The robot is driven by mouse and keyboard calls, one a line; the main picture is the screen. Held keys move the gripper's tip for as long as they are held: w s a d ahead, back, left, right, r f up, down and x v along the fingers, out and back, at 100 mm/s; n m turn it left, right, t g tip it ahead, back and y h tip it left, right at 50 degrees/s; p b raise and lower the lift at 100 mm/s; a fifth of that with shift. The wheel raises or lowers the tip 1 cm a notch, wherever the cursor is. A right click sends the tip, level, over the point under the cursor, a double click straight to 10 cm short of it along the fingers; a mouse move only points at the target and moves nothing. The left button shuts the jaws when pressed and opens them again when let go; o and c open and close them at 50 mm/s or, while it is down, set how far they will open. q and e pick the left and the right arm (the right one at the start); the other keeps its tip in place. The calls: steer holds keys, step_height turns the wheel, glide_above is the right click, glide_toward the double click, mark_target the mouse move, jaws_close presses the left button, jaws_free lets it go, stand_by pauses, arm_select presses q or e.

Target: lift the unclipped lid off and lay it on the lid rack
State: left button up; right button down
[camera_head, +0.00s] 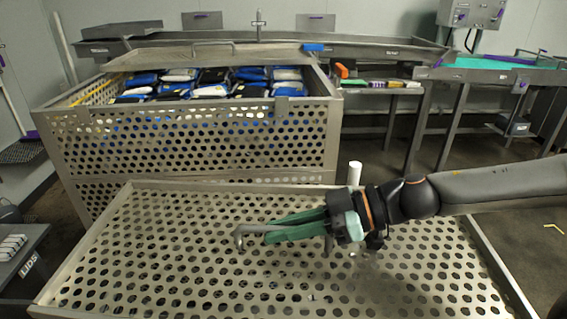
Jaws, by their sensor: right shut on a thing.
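The lid (165,240) is a large perforated grey metal sheet with a raised rim, in the foreground of the head view. It is clear of the basket (200,140), in front of it. My right gripper (290,228), with green fingers, comes in from the right and is shut on the lid's bar handle (240,236) near the middle of the sheet. The basket is open and holds several blue, white and black pouches (210,90). A dark surface marked LIDS (30,266) shows at the lower left, partly cut off. What is under the lid is mostly hidden. My left gripper is out of view.
A flat metal panel with a handle (212,50) lies along the basket's back edge. A metal bench (380,50) runs behind, with small coloured items (375,83) on a shelf. A white post (354,172) stands beyond the lid. Floor shows at the right.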

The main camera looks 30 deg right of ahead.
mark_target(283, 259)
steer(key=f, duration=0.1)
steer(key=s+a+f, duration=0.1)
steer(key=f, duration=0.3)
steer(key=shift+s+a, duration=0.25)
steer(key=shift+s, duration=0.05)
steer(key=shift+s+a+f, duration=0.25)
steer(key=shift+a+f, duration=0.05)
steer(key=shift+f, duration=0.2)
steer(key=shift+s+a+f, duration=0.15)
steer(key=shift+a+f, duration=0.05)
steer(key=shift+a, duration=0.05)
steer(key=shift+s+a+r+n+g+y, duration=0.15)
steer(key=shift+s+a+n+g+y, duration=0.2)
steer(key=shift+a+n, duration=0.2)
steer(key=shift+w+d+f+m+t, duration=0.35)
steer(key=shift+d+f, duration=0.15)
steer(key=shift+d, duration=0.15)
steer(key=shift+w+d+f+m+t, duration=0.3)
steer(key=shift+d+f, duration=0.15)
steer(key=shift+d, duration=0.15)
steer(key=shift+w+d+f+h, duration=0.15)
steer(key=shift+d+f+h, duration=0.1)
steer(key=shift+h, duration=0.2)
steer(key=shift+w+a, duration=0.1)
